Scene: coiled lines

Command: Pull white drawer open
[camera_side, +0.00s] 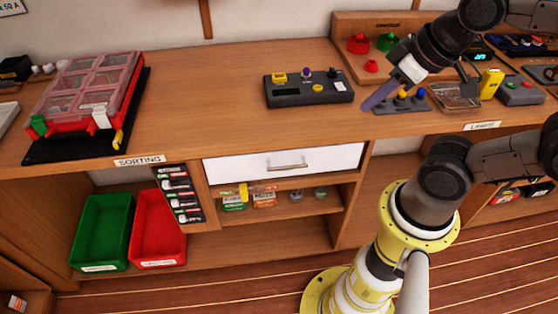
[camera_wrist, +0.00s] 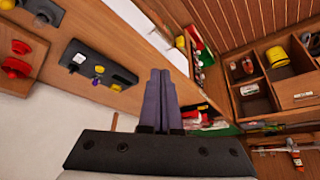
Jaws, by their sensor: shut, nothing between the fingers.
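The white drawer (camera_side: 250,165) is under the worktop in the side view, its front appearing flush with the cabinet, so it looks closed. Its metal bar handle (camera_side: 288,167) runs across the middle of the front. My gripper (camera_side: 368,106) is above the worktop, up and to the right of the drawer, with its fingers pointing down and left. It is apart from the handle. In the wrist view my gripper (camera_wrist: 161,72) shows two dark fingers pressed together with nothing between them. I cannot clearly make out the handle in that view.
A dark control box (camera_side: 308,90) sits on the worktop above the drawer; it also shows in the wrist view (camera_wrist: 98,64). A small button panel (camera_side: 408,101) is close beside my fingers. Below the drawer is an open shelf (camera_side: 290,208) with small packets. Green (camera_side: 100,230) and red (camera_side: 158,230) bins stand left.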

